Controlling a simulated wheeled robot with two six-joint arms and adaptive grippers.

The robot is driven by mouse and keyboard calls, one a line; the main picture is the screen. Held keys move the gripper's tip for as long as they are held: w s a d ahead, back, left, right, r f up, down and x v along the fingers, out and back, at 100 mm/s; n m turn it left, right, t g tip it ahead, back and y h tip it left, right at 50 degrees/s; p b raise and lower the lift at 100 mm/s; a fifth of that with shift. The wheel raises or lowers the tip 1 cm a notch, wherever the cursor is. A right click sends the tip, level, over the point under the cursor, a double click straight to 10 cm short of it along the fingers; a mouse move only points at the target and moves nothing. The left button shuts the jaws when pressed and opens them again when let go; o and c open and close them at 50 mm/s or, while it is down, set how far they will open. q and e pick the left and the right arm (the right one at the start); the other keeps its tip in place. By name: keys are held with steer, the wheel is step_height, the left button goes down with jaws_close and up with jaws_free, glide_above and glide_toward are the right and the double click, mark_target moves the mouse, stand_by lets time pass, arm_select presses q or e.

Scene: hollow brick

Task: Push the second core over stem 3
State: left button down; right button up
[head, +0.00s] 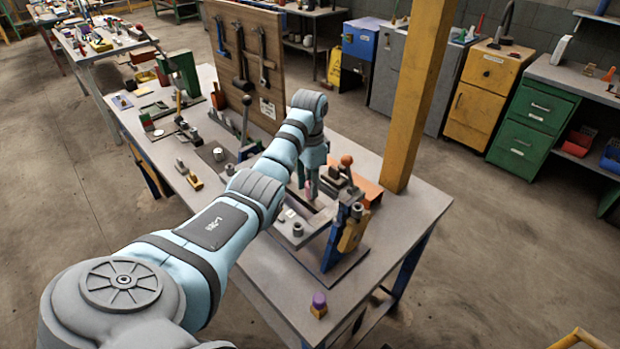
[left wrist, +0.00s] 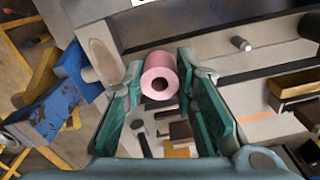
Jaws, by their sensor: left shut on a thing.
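A pink hollow cylindrical core (left wrist: 159,76) sits between the green finger pads of my left gripper (left wrist: 162,92) in the left wrist view, its round hole facing the camera. In the head view my left gripper (head: 311,182) points down over the fixture on the bench, with a bit of pink at its tips. A short grey stem (left wrist: 241,43) stands on a grey bar beyond the core, to its right and apart from it. A grey cylinder (head: 298,229) stands on the fixture's bar in the head view. I cannot tell which is stem 3. My right gripper is not seen.
A blue and yellow clamp (head: 349,233) stands close on the right of the fixture. An orange block (head: 366,190) and a yellow post (head: 415,100) are behind it. A tool board (head: 250,65) rises at the back. The bench's front right is mostly clear.

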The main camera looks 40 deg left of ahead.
arm_select(q)
steer(key=shift+f, duration=0.8)
steer(key=c, duration=1.2)
jaws_free()
